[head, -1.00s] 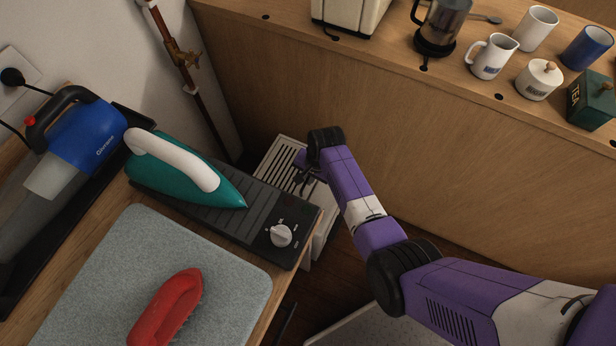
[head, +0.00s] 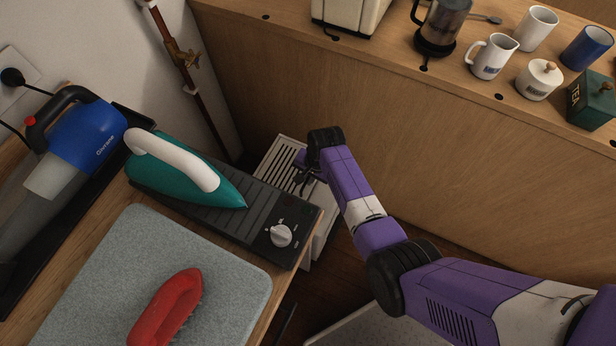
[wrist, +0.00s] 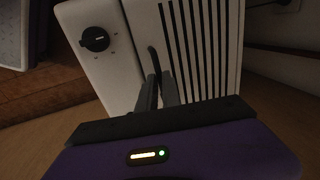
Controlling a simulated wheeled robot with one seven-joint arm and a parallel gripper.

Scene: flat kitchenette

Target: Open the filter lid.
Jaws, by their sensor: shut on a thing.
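A white appliance (wrist: 90,75) with a dark knob stands low between the counter and the wooden panel. Its slatted filter lid (wrist: 210,50) has dark slots and also shows in the head view (head: 275,160). A thin dark handle (wrist: 152,58) stands at the lid's near edge. My gripper (wrist: 158,82) is shut on this handle, its two grey fingers close on either side. In the head view my gripper (head: 305,180) is over the lid's right side and partly hidden by my wrist. The lid appears to lie flat on the appliance; I see no clear gap.
At left, the counter holds a teal iron (head: 185,172) on a black panel with a knob, a red brush (head: 167,308) and a blue vacuum (head: 82,133). The wooden panel (head: 440,160) rises close behind my arm. A pipe (head: 178,60) runs down the wall.

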